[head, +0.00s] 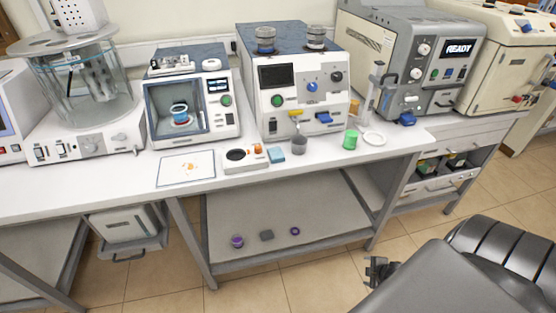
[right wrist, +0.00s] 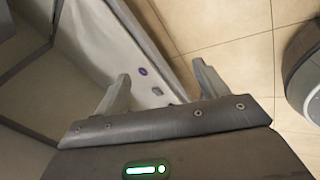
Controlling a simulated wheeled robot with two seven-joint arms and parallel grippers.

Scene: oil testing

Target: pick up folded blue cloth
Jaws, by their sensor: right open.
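The folded blue cloth (head: 276,155) is a small flat blue square on the white bench top (head: 225,192), near its front edge. It lies between a white block with a dark round recess and a grey cup. My right gripper (head: 372,272) is low at the right of the head view, in front of the bench and well away from the cloth. In the right wrist view the right gripper (right wrist: 163,82) has its fingers spread, with nothing between them. The cloth does not show in that view. My left gripper is not in view.
The white block (head: 240,165), grey cup (head: 299,146), green cup (head: 350,139) and white dish (head: 374,139) stand near the cloth. Machines line the bench's back. The lower shelf (head: 330,218) holds small items, including a purple cup (head: 237,241). Open floor lies in front.

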